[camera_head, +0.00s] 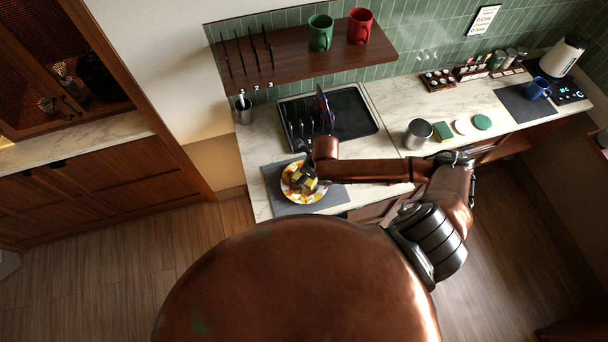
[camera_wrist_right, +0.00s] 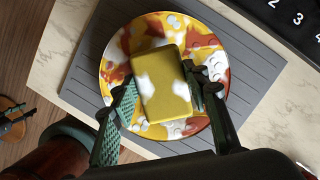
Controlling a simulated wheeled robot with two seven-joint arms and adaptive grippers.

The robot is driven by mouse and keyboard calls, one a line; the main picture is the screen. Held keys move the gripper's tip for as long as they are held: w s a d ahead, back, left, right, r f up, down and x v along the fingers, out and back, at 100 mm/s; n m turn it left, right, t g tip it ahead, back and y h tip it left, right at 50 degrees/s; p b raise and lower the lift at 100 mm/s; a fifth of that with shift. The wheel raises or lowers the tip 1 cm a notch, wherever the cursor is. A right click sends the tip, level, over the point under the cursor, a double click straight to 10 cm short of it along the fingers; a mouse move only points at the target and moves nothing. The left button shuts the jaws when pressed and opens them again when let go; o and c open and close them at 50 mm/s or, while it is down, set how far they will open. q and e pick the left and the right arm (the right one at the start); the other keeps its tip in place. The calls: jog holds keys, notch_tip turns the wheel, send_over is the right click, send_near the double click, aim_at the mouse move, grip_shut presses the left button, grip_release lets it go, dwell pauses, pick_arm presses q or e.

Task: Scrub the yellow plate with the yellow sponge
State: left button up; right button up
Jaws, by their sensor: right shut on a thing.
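The yellow plate (camera_head: 290,193) is patterned with white and red-brown patches and lies on a grey mat near the counter's left end. It also shows in the right wrist view (camera_wrist_right: 118,58). My right gripper (camera_head: 306,183) is over the plate. In the right wrist view its two dark green fingers (camera_wrist_right: 160,92) are shut on the sides of the yellow sponge (camera_wrist_right: 160,80), a block with white patches. The sponge is over the middle of the plate; whether it touches the plate I cannot tell. My left gripper is not in view.
The grey mat (camera_head: 328,201) lies under the plate. Behind it is a black drying rack (camera_head: 352,110). A metal canister (camera_head: 418,134), a green-and-yellow sponge (camera_head: 442,132) and round discs (camera_head: 482,122) stand to the right. A wooden shelf (camera_head: 290,60) with a green mug (camera_head: 320,32) and red mug (camera_head: 360,26) hangs above.

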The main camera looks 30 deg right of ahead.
jog(key=shift+f+b, duration=0.3)
jog(key=shift+f, duration=0.35)
